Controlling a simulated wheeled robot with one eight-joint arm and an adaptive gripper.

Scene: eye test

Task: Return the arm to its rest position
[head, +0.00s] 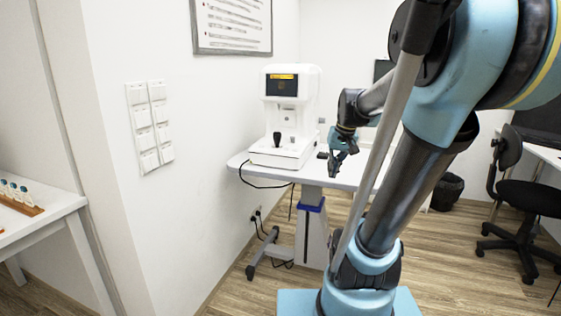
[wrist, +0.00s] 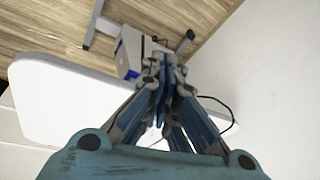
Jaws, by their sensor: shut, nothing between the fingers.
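My gripper (head: 338,165) is in front of the white table (head: 355,178) in the head view, near the table's top. Its fingers are together with nothing between them. In the wrist view my gripper (wrist: 163,65) also shows its blue fingers closed to a point. My blue and grey arm rises from its base at the bottom and fills the right middle of the head view. It hides part of the table and of the room behind.
A white eye-test machine (head: 292,115) stands on the table, left of my gripper. A black office chair (head: 520,190) and a dark bin (head: 447,192) are at right. A side table (head: 40,225) with a wooden rack (head: 20,203) is at left. Wooden floor shows between.

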